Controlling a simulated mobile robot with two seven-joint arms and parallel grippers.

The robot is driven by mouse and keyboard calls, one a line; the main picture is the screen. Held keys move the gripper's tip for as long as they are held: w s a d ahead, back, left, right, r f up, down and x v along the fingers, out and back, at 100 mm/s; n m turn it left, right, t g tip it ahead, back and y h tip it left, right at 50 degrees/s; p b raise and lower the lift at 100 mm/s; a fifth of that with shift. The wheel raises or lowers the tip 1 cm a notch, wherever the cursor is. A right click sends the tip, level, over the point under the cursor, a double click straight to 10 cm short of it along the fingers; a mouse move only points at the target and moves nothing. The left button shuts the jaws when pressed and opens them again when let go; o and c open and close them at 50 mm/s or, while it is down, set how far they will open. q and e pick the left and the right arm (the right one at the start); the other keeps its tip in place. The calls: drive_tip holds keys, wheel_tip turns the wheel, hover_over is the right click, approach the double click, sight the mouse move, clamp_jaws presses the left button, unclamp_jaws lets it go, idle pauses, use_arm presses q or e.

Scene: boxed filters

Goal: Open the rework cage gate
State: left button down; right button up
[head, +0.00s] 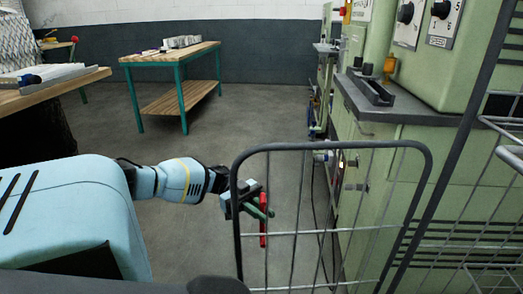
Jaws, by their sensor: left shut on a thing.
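The rework cage gate (335,147) is a dark tube frame with rounded top corners and thin wire bars. It stands upright in the lower middle of the head view. Its right side is near the dark cage post (458,155); its lower edge is cut off. A red upright handle (263,228) shows at the gate's left side. My left gripper (260,207) reaches in from the left and is shut on this handle, partly behind the gate's left upright. I cannot tell exactly how far the gate is swung. My right gripper is out of view.
A green machine (400,190) with knobs and a dark ledge stands behind the gate. Wire cage mesh (480,245) fills the lower right. A wooden-topped bench (165,55) with teal legs stands at the back; another worktable (90,78) is at left. Grey floor (270,115) between is clear.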

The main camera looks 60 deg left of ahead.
use_arm(q)
drive_tip(key=c, duration=1.6)
unclamp_jaws()
drive_tip(key=shift+w, duration=0.1)
drive_tip(key=shift+o, duration=0.2)
drive_tip(key=b+v, duration=0.2)
drive_tip(key=v, duration=0.5)
drive_tip(key=shift+a, duration=0.35)
